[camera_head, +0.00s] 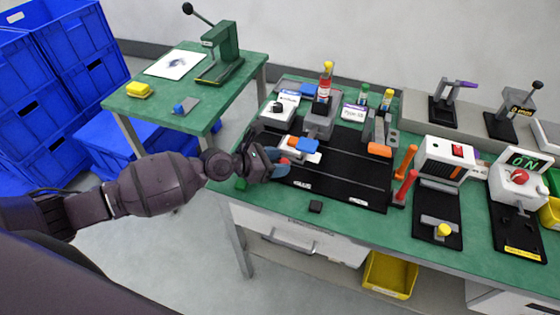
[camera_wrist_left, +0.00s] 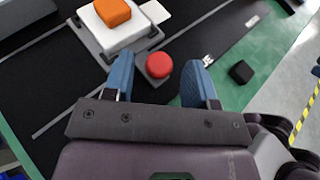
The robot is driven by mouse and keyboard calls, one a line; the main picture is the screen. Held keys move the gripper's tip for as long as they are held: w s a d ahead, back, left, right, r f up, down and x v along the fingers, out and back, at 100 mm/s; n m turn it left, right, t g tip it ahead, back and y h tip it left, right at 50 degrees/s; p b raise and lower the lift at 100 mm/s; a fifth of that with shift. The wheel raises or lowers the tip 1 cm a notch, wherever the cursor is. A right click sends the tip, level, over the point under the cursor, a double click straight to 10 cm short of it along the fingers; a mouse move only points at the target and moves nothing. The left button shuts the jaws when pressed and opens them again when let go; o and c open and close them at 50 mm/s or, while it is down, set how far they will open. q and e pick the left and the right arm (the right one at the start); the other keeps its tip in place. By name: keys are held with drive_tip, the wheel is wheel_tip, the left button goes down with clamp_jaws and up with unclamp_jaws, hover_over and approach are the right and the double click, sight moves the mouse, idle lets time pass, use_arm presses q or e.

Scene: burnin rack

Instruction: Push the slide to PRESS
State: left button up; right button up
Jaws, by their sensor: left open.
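The slide is a dark grey carriage (camera_wrist_left: 99,50) on a black track board (camera_head: 345,190). It carries a white block (camera_wrist_left: 112,32) with an orange piece (camera_wrist_left: 112,12) on top, and the white block also shows in the head view (camera_head: 306,154). A red round knob (camera_wrist_left: 159,65) sticks out from the carriage on the gripper's side. My left gripper (camera_head: 278,163) is at the left end of the board. Its blue fingers (camera_wrist_left: 160,80) are open, one on each side of the knob, with gaps visible. I cannot read a PRESS mark.
A grey fixture (camera_head: 320,122) with a red and yellow-topped plunger stands behind the track. Orange and red handles (camera_head: 405,188) rise at the board's right end. A small black block (camera_head: 316,207) lies on the green table (camera_head: 285,201) in front. Testers stand farther right.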

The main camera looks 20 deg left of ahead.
use_arm(q)
drive_tip(key=shift+w+d+f, duration=0.15)
drive_tip(key=shift+w+d, duration=0.15)
drive_tip(key=shift+d, duration=0.05)
clamp_jaws()
drive_tip(key=shift+d+r+p, duration=0.2)
drive_tip(key=shift+d+p, duration=0.15)
drive_tip(key=shift+p, duration=0.05)
drive_tip(key=d+p, duration=0.5)
drive_tip(key=d, duration=0.2)
drive_tip(key=shift+s+d+f, duration=0.1)
drive_tip(key=shift+d, duration=0.35)
unclamp_jaws()
drive_tip(key=shift+f, duration=0.1)
use_arm(e)
wheel_tip(320, 180, up, 8)
drive_tip(key=w, duration=0.2)
drive_tip(key=shift+t, duration=0.4)
use_arm(q)
drive_tip(key=shift+s, duration=0.1)
use_arm(e)
drive_tip(key=shift+f, duration=0.1)
